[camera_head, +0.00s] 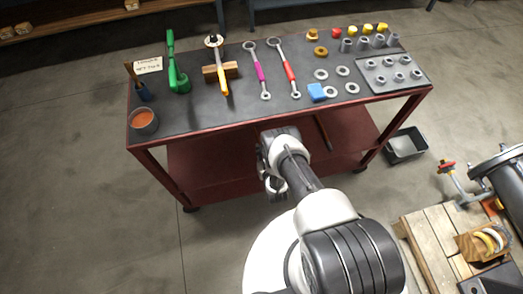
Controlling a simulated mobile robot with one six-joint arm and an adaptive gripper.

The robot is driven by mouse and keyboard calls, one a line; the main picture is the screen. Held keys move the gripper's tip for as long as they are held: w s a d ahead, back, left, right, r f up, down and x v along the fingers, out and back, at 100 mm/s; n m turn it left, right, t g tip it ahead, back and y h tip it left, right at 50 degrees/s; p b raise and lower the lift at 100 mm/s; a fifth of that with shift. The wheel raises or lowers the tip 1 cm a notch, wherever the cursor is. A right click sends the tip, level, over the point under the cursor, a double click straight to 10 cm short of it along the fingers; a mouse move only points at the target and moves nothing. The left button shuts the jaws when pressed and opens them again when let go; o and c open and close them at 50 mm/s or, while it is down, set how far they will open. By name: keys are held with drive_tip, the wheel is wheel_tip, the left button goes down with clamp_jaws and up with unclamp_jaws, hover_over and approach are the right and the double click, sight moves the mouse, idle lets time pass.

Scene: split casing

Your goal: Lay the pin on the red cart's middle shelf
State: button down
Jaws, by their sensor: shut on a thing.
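The red cart (146,152) stands ahead of my arm, with a grey-topped upper deck and a red shelf (215,165) below it. My gripper (272,172) is at the front of the cart, over the shelf's front part in this view. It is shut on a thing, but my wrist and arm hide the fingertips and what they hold. I cannot make out the pin for certain. A thin dark rod (323,132) shows right of my gripper and seems to lie on the shelf, apart from the gripper.
The cart's top holds wrenches, a green tool (178,78), an orange-filled cup (143,121), washers, a blue block (317,92) and a nut tray (396,74). A grey bin (405,145) and a wooden pallet (432,235) stand right. The shelf's left part looks clear.

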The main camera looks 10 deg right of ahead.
drive_tip(key=shift+f, duration=0.45)
drive_tip(key=c, duration=1.6)
unclamp_jaws()
drive_tip(key=shift+o, duration=0.2)
drive_tip(key=shift+s+f, duration=0.1)
drive_tip(key=v, duration=1.2)
